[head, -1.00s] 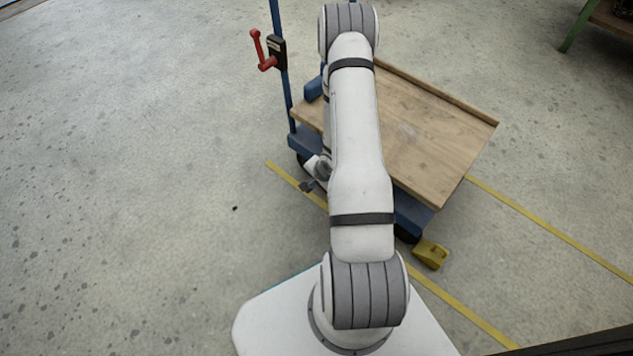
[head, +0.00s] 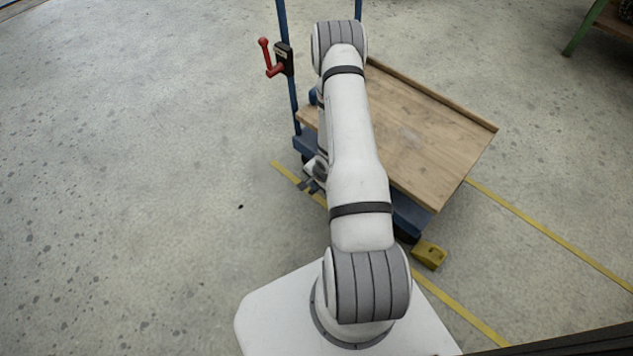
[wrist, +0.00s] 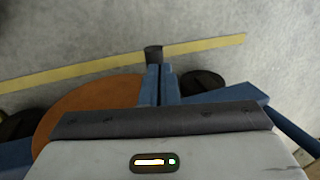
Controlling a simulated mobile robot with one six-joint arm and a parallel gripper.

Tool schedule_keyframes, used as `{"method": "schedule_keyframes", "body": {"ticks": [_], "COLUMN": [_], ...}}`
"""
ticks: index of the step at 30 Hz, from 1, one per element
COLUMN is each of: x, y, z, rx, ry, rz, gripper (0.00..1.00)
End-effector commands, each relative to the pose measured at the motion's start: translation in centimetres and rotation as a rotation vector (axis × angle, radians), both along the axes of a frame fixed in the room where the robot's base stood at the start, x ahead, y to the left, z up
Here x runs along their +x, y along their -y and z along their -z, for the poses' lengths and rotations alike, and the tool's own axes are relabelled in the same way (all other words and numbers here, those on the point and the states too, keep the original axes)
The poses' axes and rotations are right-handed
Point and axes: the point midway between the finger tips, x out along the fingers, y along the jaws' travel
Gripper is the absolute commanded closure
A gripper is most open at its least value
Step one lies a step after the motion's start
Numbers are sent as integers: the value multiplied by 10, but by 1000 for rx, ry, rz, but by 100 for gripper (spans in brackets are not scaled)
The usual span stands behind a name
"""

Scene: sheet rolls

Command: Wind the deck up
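The deck (head: 425,135) is a bare wooden platform with a raised rim, low on a blue wheeled frame (head: 408,212). A red crank handle (head: 267,55) sits on a dark box on the left blue post (head: 291,95), its grip pointing up. My arm crosses in front of the deck and hides its left part. My gripper (head: 308,186) hangs low beside the deck's near left side, well below the crank and apart from it. The wrist view shows blue frame parts (wrist: 225,95) and a yellow floor line (wrist: 85,75).
A yellow wheel chock (head: 429,254) lies by the frame's near corner. Yellow lines (head: 550,227) mark the floor. A green-legged bench (head: 585,30) stands at the top right. The floor left of the cart is clear.

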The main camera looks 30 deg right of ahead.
Motion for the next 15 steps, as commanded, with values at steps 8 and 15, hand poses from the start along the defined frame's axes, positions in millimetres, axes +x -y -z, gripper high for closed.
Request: {"method": "schedule_keyframes", "body": {"ticks": [8,15], "x": [0,-2], "y": [0,1], "z": [-1,-28], "rx": [0,1], "ry": [2,2], "rz": [-1,0], "gripper": [100,100]}}
